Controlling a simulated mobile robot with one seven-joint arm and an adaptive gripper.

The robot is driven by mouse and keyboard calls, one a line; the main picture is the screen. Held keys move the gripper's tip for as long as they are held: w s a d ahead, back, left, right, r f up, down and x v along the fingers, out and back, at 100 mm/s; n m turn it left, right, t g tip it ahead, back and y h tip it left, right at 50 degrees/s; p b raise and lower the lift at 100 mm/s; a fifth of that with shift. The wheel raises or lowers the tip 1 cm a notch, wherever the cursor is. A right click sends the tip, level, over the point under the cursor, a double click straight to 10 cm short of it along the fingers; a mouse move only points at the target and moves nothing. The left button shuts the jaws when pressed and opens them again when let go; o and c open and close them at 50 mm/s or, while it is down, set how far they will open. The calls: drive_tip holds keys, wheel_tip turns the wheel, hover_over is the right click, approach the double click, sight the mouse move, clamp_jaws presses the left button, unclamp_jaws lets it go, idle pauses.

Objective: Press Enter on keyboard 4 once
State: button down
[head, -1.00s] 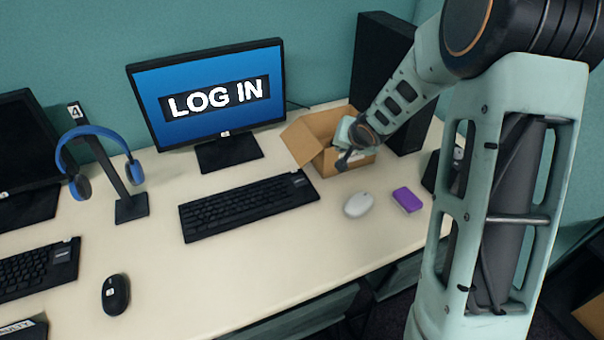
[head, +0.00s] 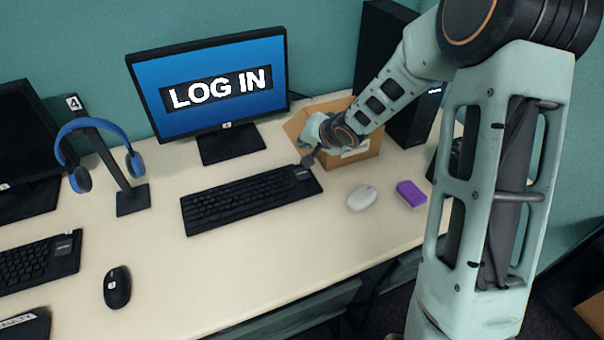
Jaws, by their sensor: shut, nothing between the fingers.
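A black keyboard (head: 245,202) lies on the cream desk below a monitor (head: 210,88) that reads "LOG IN". A small label sits at its upper right end, too small to read. A headphone stand to its left carries a tag reading 4 (head: 73,102). My gripper (head: 309,160) is shut and empty. Its tip appears just above or at the keyboard's right end; I cannot tell whether it touches. The Enter key is too small to make out.
An open cardboard box (head: 362,158) stands behind my gripper. A white mouse (head: 362,198) and a purple item (head: 411,194) lie to the right. Blue headphones (head: 80,178) hang at left, with a black mouse (head: 117,287) and another keyboard (head: 40,262) nearby.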

drive_tip(key=b, duration=0.7)
hover_over(304, 174)
wheel_tip(304, 174, down, 7)
drive_tip(key=shift+s+f, duration=0.1)
drive_tip(key=shift+f, duration=0.1)
drive_tip(key=shift+f+b, duration=0.55)
drive_tip(key=shift+f, duration=0.05)
drive_tip(key=shift+f, duration=0.1)
idle(0.3)
drive_tip(key=shift+a+f, duration=0.1)
drive_tip(key=shift+f, duration=0.2)
drive_tip(key=shift+f+b, duration=0.4)
drive_tip(key=shift+b, duration=0.05)
idle(0.5)
idle(0.4)
drive_tip(key=shift+r+p, duration=0.85)
drive_tip(key=shift+p, duration=0.15)
